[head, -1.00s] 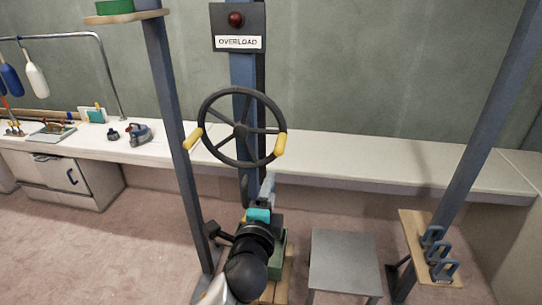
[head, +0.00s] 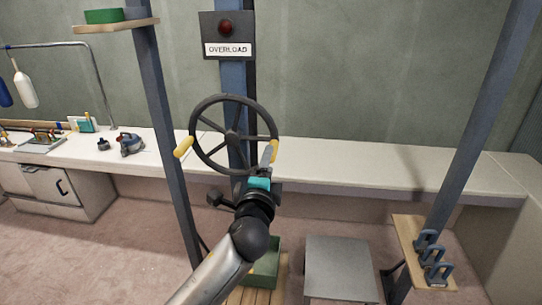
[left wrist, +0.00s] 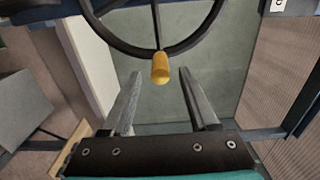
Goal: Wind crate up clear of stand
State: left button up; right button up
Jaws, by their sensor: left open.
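A black handwheel (head: 232,135) with two yellow grips is on the blue post. One yellow grip (head: 183,147) is at its left rim, the other at its right rim. My left gripper (head: 270,153) is open at the right yellow grip, largely hiding it in the head view. In the left wrist view this yellow grip (left wrist: 160,68) shows ahead, between the lines of the two open fingers (left wrist: 158,95), with gaps on both sides. A green crate (head: 266,262) is low behind my arm, on wooden slats (head: 250,296), partly hidden. My right gripper is out of view.
A red lamp (head: 226,28) and an OVERLOAD sign (head: 228,50) are above the wheel. Blue posts stand left and right. A grey stool (head: 341,268) and a wooden shelf with shackles (head: 432,262) are at right. A white bench (head: 380,168) runs behind.

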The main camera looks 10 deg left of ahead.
pick_arm(q)
jog(key=shift+w+b, duration=0.65)
jog(key=shift+w, duration=1.95)
jog(key=shift+c, duration=0.2)
